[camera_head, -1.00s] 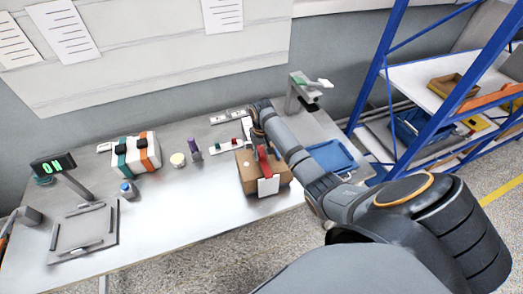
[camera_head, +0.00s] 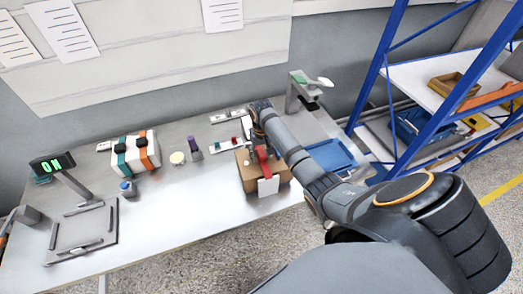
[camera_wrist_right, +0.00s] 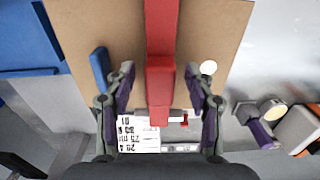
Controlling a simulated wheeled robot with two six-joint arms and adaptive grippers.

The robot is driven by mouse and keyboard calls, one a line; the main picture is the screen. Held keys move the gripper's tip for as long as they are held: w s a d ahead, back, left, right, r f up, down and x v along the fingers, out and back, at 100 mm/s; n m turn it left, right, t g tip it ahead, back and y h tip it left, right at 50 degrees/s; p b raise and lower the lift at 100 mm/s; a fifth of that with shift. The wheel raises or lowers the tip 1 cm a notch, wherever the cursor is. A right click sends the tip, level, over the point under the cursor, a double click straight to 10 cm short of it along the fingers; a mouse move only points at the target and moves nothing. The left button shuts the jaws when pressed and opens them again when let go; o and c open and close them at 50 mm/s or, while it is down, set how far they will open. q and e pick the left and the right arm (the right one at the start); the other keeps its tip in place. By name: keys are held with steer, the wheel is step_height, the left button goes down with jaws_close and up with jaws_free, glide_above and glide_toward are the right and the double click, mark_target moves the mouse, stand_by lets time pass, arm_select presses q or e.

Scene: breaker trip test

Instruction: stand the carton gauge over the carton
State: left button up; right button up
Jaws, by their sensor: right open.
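The brown carton (camera_head: 282,170) stands on the bench right of centre, with a white label (camera_head: 268,187) at its front. The red carton gauge (camera_head: 263,163) lies across the carton's top and reaches down at its near side. In the right wrist view the red gauge (camera_wrist_right: 160,35) runs as a bar across the brown carton (camera_wrist_right: 215,30). My right gripper (camera_wrist_right: 160,72) is open, with one finger on each side of the gauge bar and a gap to each. In the head view my right arm hides the fingertips. My left gripper is out of view.
A blue tray (camera_head: 331,155) lies right of the carton. A lamp-like stand (camera_head: 300,92) rises behind it. Small parts and a purple item (camera_head: 194,148) lie to the left, beside a strapped white box (camera_head: 136,154). The bench front between scale (camera_head: 84,232) and carton is clear.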

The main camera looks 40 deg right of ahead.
step_height(320, 180, up, 12)
stand_by(0.4)
stand_by(1.7)
